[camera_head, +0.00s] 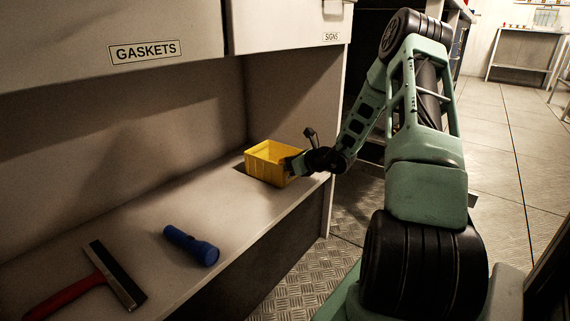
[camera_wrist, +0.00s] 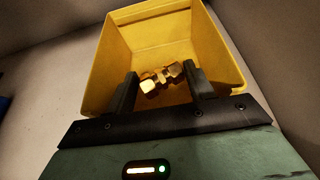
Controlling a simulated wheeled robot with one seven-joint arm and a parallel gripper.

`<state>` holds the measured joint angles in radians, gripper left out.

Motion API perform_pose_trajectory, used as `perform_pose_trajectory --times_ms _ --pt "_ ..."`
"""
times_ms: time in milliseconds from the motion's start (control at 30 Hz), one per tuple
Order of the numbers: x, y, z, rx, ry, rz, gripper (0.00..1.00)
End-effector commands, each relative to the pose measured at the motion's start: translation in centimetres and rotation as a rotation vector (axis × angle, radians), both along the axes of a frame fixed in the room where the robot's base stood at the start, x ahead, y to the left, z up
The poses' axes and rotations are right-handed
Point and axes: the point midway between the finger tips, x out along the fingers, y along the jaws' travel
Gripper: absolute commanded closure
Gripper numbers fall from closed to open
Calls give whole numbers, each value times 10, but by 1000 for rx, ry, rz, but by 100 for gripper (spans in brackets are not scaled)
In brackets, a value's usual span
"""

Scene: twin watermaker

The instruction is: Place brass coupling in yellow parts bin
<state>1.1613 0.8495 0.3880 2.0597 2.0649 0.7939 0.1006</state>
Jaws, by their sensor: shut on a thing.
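The yellow parts bin (camera_head: 268,162) stands on the shelf near its right end in the head view. It fills the upper middle of the wrist view (camera_wrist: 112,60). My gripper (camera_head: 292,165) is at the bin's right side in the head view. In the wrist view my gripper (camera_wrist: 160,84) is shut on the brass coupling (camera_wrist: 160,80), which lies between the two dark fingers. The coupling appears over or inside the bin's opening; its height above the bin floor is hard to tell. The coupling is not visible in the head view.
A blue flashlight (camera_head: 191,246) and a red-handled squeegee (camera_head: 93,285) lie on the shelf (camera_head: 140,220) to the left. Cabinets labelled GASKETS (camera_head: 145,51) and SIGNS (camera_head: 331,36) hang above. The shelf between flashlight and bin is clear.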

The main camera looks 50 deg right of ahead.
Motion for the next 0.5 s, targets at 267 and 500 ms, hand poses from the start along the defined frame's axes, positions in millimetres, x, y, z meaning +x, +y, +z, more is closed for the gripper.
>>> perform_pose_trajectory --times_ms 267,500 --pt "0 0 -3 0 0 0 38" --pt "0 0 -3 0 0 0 38"
